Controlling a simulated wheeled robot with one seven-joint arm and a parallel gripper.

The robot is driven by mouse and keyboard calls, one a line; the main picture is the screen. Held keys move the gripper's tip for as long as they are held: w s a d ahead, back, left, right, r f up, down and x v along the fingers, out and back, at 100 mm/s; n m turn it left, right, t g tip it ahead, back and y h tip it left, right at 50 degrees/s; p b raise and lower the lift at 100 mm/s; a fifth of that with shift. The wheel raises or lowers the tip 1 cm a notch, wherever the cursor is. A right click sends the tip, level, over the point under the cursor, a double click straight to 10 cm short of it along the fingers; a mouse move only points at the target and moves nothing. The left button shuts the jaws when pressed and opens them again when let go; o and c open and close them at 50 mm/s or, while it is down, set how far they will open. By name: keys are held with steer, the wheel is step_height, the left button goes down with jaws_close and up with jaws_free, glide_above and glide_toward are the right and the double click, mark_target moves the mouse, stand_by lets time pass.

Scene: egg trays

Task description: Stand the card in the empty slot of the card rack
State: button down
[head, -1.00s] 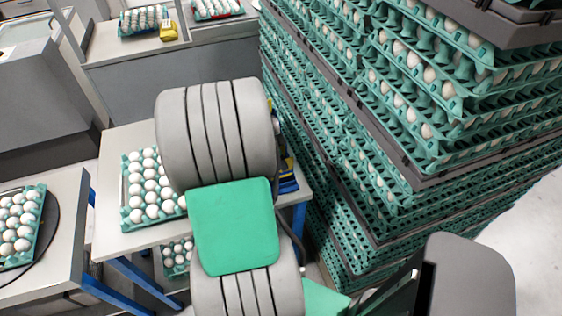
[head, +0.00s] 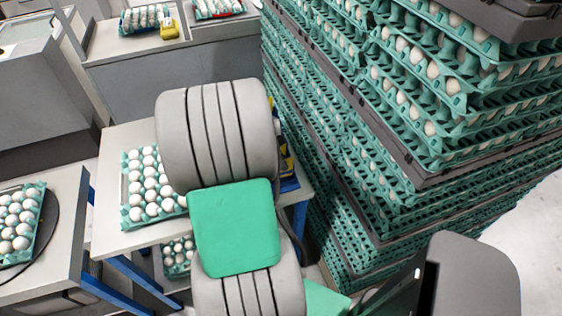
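I cannot make out the card or the card rack in the head view. My arm, grey and ribbed with a green plate, fills the middle and covers part of the small table (head: 112,215). A blue and yellow item (head: 288,172) shows at the table's right edge, mostly hidden behind my arm. I cannot tell what it is.
A teal egg tray (head: 126,226) with white eggs lies on the small table, left of my arm. Tall stacks of egg trays (head: 340,190) stand close on the right. Another table (head: 62,235) with eggs is at left. A grey counter (head: 130,80) stands behind.

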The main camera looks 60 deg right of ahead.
mark_target(286, 176)
steer(key=shift+f+b, duration=1.5)
steer(key=shift+f, duration=0.3)
steer(key=c, duration=1.6)
jaws_free()
steer(key=shift+o, duration=0.2)
